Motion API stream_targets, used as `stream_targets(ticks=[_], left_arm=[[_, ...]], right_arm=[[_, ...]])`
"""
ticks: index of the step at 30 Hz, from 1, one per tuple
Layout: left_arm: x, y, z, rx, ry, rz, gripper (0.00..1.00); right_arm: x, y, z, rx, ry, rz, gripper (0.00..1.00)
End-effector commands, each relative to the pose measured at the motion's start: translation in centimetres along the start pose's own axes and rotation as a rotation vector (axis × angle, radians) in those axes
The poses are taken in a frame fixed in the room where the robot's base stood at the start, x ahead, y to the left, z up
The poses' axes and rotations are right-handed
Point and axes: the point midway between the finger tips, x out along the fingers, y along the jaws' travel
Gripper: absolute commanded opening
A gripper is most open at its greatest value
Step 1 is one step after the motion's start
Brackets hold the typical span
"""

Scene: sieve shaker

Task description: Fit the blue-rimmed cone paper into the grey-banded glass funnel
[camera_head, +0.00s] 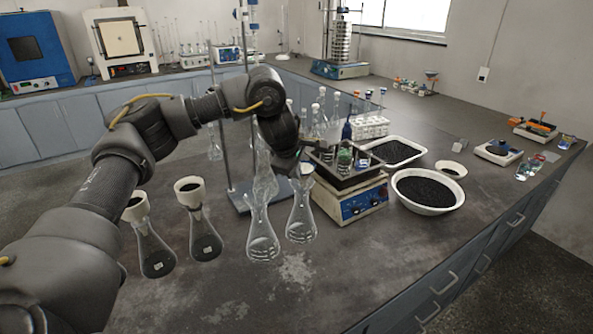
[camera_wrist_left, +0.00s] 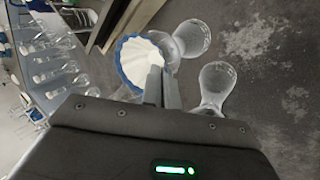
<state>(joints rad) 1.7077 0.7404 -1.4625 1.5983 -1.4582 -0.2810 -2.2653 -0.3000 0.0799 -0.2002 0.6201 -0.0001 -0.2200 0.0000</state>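The blue-rimmed cone paper (camera_wrist_left: 142,62) shows in the left wrist view as a white fluted cone, its opening facing the camera. In the head view a small part of it (camera_head: 307,169) shows above the right clear flask. My left gripper (camera_wrist_left: 160,72) has its two fingers nearly together at the paper's near edge, seemingly pinching it. In the head view the left gripper (camera_head: 290,165) is partly hidden by its wrist. Clear glass flasks (camera_head: 263,240) (camera_head: 301,222) stand below; clear glass (camera_head: 265,180) rises above the left one. I cannot make out a grey band. My right gripper is not in view.
Two flasks with dark contents (camera_head: 157,258) (camera_head: 205,243) stand at left, white cups on top. A blue-fronted hotplate (camera_head: 352,203) with a tray of glassware stands just right of the gripper. A white bowl of black grains (camera_head: 428,208) is farther right. The front bench is clear.

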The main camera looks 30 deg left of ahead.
Motion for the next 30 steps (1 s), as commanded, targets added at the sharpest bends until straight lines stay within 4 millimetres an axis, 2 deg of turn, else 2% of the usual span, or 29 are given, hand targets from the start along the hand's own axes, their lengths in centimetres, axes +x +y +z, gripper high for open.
stream_targets(ticks=[21, 30], left_arm=[[2.1, -1.1, 0.0, 0.000, 0.000, -0.001, 0.00], [2.1, -1.2, 0.0, 0.000, 0.000, 0.000, 0.00]], right_arm=[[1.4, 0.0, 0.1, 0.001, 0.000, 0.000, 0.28], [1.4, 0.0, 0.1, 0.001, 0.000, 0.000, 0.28]])
